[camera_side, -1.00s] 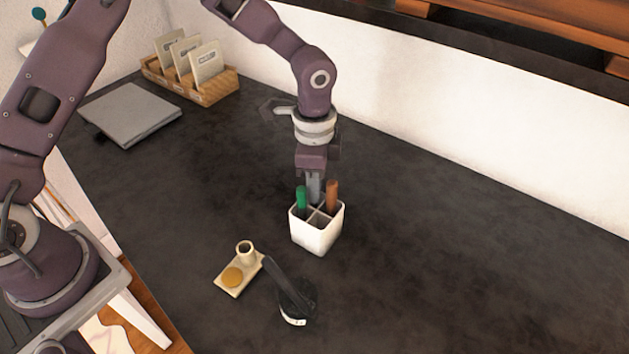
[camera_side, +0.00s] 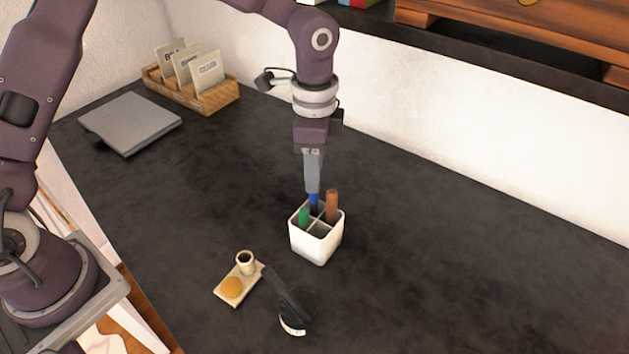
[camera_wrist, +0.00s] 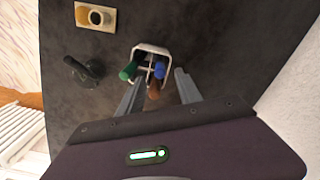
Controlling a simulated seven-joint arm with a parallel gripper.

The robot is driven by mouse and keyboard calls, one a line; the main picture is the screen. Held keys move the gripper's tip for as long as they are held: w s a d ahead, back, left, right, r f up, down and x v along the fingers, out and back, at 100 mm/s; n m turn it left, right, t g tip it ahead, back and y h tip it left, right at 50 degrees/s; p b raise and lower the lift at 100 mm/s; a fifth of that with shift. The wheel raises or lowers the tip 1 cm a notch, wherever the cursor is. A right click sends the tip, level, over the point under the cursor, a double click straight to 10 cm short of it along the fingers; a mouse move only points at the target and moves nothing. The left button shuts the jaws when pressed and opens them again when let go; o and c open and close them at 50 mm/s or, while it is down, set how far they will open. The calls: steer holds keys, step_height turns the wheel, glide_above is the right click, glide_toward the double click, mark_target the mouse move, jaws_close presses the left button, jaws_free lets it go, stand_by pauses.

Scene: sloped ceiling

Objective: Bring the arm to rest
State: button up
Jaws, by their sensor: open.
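My gripper (camera_side: 313,190) is above the white divided pen holder (camera_side: 317,247), pointing straight down. In the wrist view its two fingers (camera_wrist: 158,85) stand apart on either side of the pens, with nothing held between them. The holder contains a green pen (camera_side: 304,217), a blue pen (camera_side: 314,203) and a brown pen (camera_side: 332,204), all upright in its compartments. The blue pen's top is just below the fingertips in the side view; I cannot tell whether they touch. The holder also shows in the wrist view (camera_wrist: 152,50).
A small tray (camera_side: 222,293) with a cup and a round orange item lies front left of the holder. A black object (camera_side: 292,305) stands in front of it. A grey laptop-like slab (camera_side: 130,122) and a wooden card rack (camera_side: 207,97) are at the back left. The dark tabletop right is clear.

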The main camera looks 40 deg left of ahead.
steer(key=shift+r, duration=0.1)
stand_by(0.3)
steer(key=s+a+r+n+t, duration=0.25)
steer(key=s+a+r, duration=0.25)
steer(key=r, duration=0.4)
steer(key=s+a+r+n+t, duration=0.1)
steer(key=s+a+r+n, duration=0.1)
steer(key=s, duration=0.4)
steer(key=s+a+r+n+t, duration=0.1)
steer(key=s+a+r+n, duration=0.1)
steer(key=s, duration=0.5)
steer(key=s+a+r+n+t, duration=0.1)
steer(key=s+a+r+n, duration=0.1)
steer(key=s+n, duration=0.3)
steer(key=shift+s+a+r+n, duration=0.35)
steer(key=shift+s+a, duration=0.35)
steer(key=shift+s, duration=0.55)
